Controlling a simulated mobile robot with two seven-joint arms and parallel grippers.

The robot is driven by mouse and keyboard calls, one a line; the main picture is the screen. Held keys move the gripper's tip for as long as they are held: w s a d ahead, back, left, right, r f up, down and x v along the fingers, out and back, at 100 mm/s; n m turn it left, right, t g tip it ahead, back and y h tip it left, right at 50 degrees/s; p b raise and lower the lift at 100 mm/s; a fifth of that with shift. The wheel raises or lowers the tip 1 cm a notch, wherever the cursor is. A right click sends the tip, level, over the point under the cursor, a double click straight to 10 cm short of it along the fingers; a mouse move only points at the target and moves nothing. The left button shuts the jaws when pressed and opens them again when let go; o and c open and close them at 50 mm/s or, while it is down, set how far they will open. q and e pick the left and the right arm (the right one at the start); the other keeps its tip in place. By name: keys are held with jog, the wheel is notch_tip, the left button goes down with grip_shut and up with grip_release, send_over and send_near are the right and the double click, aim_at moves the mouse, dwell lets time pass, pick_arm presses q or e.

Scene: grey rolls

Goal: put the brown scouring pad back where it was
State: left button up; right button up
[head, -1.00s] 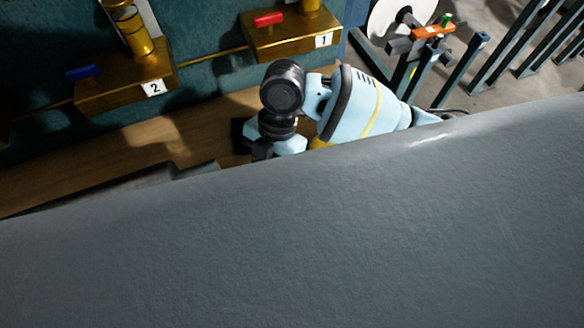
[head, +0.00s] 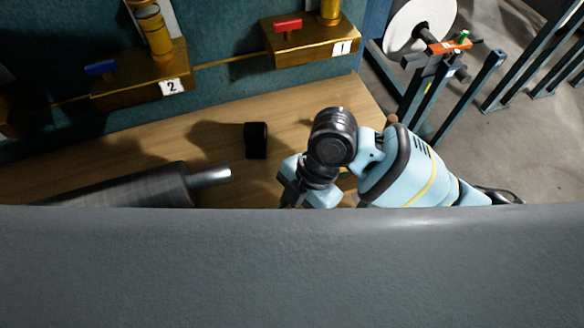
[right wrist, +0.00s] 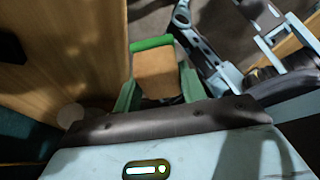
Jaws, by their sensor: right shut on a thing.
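In the right wrist view my right gripper (right wrist: 157,88) is shut on the brown scouring pad (right wrist: 155,70), held between its green fingers. The pad's flat brown face shows, with a green strip along its far end. A wooden worktop lies to the left of the pad and floor shows to its right. In the head view my right arm reaches over the worktop's right part; its fingertips and the pad cannot be made out there. My left gripper is in neither current view.
Brass fixtures marked 2 (head: 140,80) and 1 (head: 310,45) line the teal back wall. A large grey surface hides the front.

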jog(key=w, duration=0.8)
jog(key=w+f, duration=0.1)
jog(key=w, duration=0.3)
jog(key=shift+a+b, duration=0.3)
jog(key=shift+a, duration=0.1)
jog(key=shift+w+f, duration=0.15)
jog(key=shift+f, duration=0.8)
jog(key=shift+w+f, duration=0.1)
jog(key=shift+f, duration=0.8)
jog(key=shift+f, duration=0.1)
jog(key=o, duration=0.5)
jog(key=shift+f, duration=0.1)
jog(key=o, duration=0.4)
jog(key=shift+o, duration=0.2)
jog(key=v, duration=1.2)
jog(key=shift+r, duration=0.25)
